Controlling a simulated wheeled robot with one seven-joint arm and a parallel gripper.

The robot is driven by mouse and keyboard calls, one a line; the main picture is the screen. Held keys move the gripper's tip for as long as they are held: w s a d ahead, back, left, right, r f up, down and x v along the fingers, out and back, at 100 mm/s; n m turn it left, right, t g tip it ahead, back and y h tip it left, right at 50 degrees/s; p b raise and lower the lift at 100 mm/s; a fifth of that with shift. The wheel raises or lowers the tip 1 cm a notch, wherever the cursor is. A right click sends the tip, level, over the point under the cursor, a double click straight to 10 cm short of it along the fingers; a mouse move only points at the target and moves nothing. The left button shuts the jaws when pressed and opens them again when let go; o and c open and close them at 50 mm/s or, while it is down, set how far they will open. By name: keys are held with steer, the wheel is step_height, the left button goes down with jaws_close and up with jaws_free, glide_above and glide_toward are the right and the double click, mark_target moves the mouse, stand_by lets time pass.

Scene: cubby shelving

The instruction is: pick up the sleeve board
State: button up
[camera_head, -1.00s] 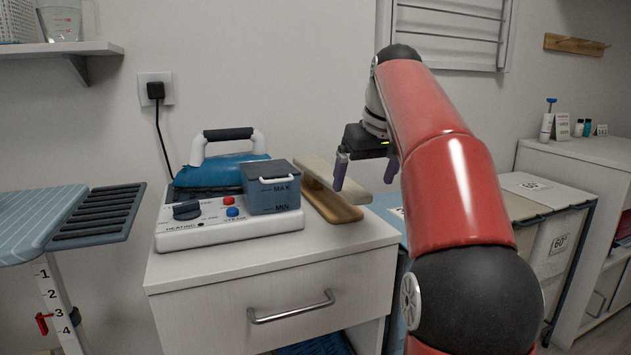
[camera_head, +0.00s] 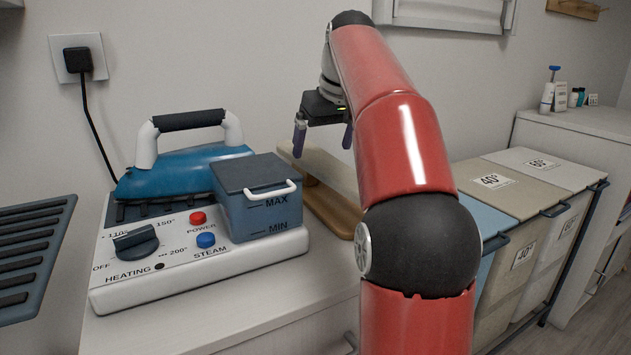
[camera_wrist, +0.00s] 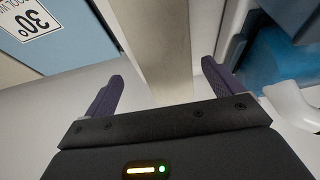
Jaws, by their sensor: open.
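The sleeve board (camera_head: 328,172) has a pale padded top over a brown wooden base and stands on the cabinet top, right of the steam iron station. My gripper (camera_head: 323,140) is above its far part, fingers pointing down, open and empty. In the wrist view the pale top of the sleeve board (camera_wrist: 157,42) runs up the picture between the two purple fingers of my gripper (camera_wrist: 162,80), with a gap on each side. I cannot tell how far below the fingertips it lies. My arm hides part of its right side in the head view.
The blue iron (camera_head: 178,168) rests on the white station (camera_head: 185,255), with the grey water tank (camera_head: 258,200) close beside the sleeve board. Lidded laundry bins (camera_head: 505,190) stand to the right. The wall is close behind. The cabinet top's front (camera_head: 225,325) is clear.

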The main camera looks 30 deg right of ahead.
mark_target(320, 159)
steer(key=f, duration=0.1)
steer(key=f+b, duration=0.1)
steer(key=f, duration=0.1)
steer(key=f+b, duration=0.1)
steer(key=f, duration=0.1)
steer(key=shift+w+a, duration=0.3)
steer(key=shift+a, duration=0.1)
steer(key=shift+w+f, duration=0.25)
steer(key=shift+f, duration=0.2)
steer(key=shift+r, duration=0.15)
steer(key=c, duration=1.6)
